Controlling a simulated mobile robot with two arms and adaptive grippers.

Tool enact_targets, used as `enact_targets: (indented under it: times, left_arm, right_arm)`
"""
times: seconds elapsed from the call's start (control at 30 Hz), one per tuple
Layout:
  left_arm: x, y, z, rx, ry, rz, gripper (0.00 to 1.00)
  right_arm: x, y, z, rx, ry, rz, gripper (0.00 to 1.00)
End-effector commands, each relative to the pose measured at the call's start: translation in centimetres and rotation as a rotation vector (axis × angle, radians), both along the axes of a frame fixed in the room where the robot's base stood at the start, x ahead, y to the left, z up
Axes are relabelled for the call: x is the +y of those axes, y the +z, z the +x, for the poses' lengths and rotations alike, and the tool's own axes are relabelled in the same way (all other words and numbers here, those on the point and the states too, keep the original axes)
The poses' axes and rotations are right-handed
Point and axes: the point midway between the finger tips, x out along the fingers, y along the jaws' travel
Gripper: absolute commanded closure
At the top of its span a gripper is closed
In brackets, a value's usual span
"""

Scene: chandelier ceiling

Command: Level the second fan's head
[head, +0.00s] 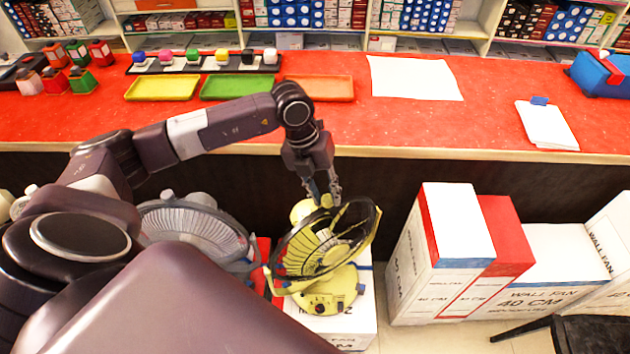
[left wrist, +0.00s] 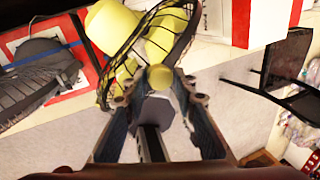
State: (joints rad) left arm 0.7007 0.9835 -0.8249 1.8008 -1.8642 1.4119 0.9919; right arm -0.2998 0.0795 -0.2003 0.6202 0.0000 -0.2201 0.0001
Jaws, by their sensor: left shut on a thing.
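A yellow fan (head: 322,260) with a dark-rimmed cage stands on a white box below the counter, its head tilted upward. My left gripper (head: 322,192) reaches down to the top of this head. In the left wrist view my left gripper (left wrist: 160,90) has its fingers on either side of a small round yellow knob (left wrist: 160,77) of the fan, and it is shut on it. The fan's cage (left wrist: 150,35) shows just beyond the fingers. A grey fan (head: 195,225) stands to the left of the yellow one, partly behind my arm. My right gripper is not in view.
The red counter (head: 330,115) runs behind the fans, with coloured trays (head: 240,87) and a white sheet (head: 415,78) on it. Large fan boxes (head: 455,240) stand to the right of the yellow fan. A dark chair (head: 590,333) is at the lower right.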

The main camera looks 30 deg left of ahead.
Motion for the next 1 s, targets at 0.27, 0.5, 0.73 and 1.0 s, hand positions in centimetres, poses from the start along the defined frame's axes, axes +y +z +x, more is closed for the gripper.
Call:
enact_targets:
  times: [0.27, 0.5, 0.73, 1.0]
  left_arm:
    - [-1.63, -0.21, -0.79, 0.008, -0.012, -0.018, 1.0]
    - [-1.61, -0.31, -0.85, 0.01, -0.014, -0.018, 0.6]
    - [-1.31, -0.11, -0.6, 0.004, -0.01, -0.013, 0.59]
    - [-1.09, -0.04, -0.49, 0.002, -0.007, -0.009, 0.59]
  right_arm:
    - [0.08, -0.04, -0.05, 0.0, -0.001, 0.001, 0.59]
    - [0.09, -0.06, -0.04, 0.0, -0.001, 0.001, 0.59]
    - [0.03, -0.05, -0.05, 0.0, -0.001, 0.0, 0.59]
    - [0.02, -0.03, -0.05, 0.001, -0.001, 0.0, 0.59]
